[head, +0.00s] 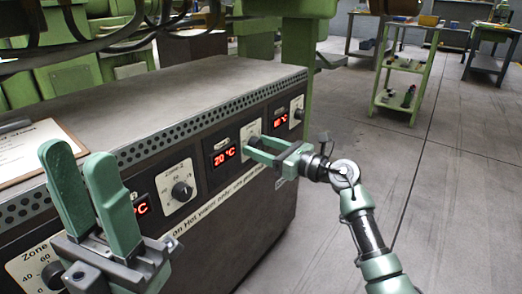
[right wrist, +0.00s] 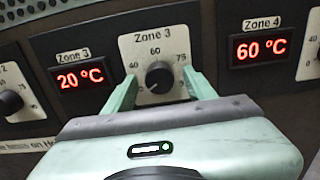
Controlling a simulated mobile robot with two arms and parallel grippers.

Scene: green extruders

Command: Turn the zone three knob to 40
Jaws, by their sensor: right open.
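The Zone 3 knob (right wrist: 158,77) is a round black dial on a pale plate marked 40, 60 and 75. Its pointer seems to face the lower left. The Zone 3 display (right wrist: 82,77) reads 20 °C in red and also shows in the head view (head: 224,155). My right gripper (right wrist: 160,88) is open, with one finger on each side of the knob; contact cannot be told. In the head view my right gripper (head: 254,148) reaches the panel and largely hides this knob. My left gripper (head: 84,165) is open and empty, fingers up, at the lower left.
The Zone 4 display (right wrist: 262,48) reads 60 °C, right of Zone 3. The Zone 2 knob (head: 181,191) is left of it. A clipboard (head: 30,150) lies on the grey machine top (head: 150,100). A green shelf cart (head: 398,95) stands on open floor behind.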

